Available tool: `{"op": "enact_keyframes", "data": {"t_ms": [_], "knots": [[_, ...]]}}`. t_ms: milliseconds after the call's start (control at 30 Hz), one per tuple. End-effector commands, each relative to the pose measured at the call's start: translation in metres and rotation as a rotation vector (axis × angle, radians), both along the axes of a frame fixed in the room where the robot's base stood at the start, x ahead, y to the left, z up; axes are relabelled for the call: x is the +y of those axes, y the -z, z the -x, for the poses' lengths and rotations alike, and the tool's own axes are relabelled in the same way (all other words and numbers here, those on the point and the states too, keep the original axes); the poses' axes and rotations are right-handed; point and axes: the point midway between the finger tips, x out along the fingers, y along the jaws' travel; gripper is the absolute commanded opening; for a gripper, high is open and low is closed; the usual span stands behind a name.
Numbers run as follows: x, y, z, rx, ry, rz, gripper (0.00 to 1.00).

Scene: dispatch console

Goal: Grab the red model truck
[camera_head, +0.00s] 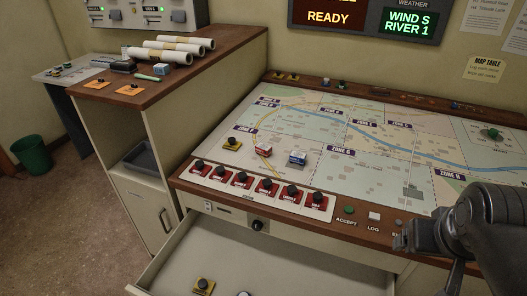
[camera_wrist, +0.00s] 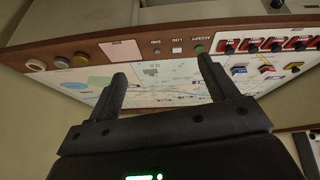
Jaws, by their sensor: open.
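The red model truck (camera_head: 263,149), red with white, sits on the map table (camera_head: 340,180) at its left part, just behind the row of red buttons. A blue and white model vehicle (camera_head: 297,158) stands close to its right. In the wrist view the red truck (camera_wrist: 266,69) shows small at the right, beyond the finger, with the blue one (camera_wrist: 238,70) beside it. My gripper (camera_wrist: 160,80) is open and empty, its two fingers apart. In the head view it is at the right, over the table's front edge, well away from the truck.
Red buttons (camera_head: 265,187) line the table's front left edge. A yellow-based piece (camera_head: 233,144) stands left of the truck. An open drawer (camera_head: 270,262) juts out below the front edge. A side cabinet (camera_head: 165,75) with rolled papers stands at the left.

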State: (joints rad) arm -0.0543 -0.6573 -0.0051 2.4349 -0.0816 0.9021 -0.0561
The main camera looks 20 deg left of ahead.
Motion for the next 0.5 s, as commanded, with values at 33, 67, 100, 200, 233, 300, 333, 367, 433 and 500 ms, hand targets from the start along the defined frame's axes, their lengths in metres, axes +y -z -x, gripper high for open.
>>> {"op": "enact_keyframes", "data": {"t_ms": [33,67,100,200,233,300,333,367,433,500], "knots": [[0.002,-0.002,-0.014,0.019,-0.055,0.044,0.78],[0.003,-0.004,-0.023,0.027,-0.089,0.075,0.78],[0.005,-0.006,-0.035,0.038,-0.138,0.117,0.78],[0.011,-0.010,-0.065,0.064,-0.256,0.221,0.78],[0.014,-0.011,-0.074,0.071,-0.291,0.252,0.78],[0.021,-0.012,-0.097,0.087,-0.376,0.326,0.78],[0.025,-0.012,-0.106,0.094,-0.412,0.359,0.78],[0.029,-0.013,-0.116,0.100,-0.448,0.390,0.78],[0.040,-0.011,-0.138,0.115,-0.533,0.465,0.78],[0.053,-0.009,-0.161,0.129,-0.619,0.541,0.78]]}}
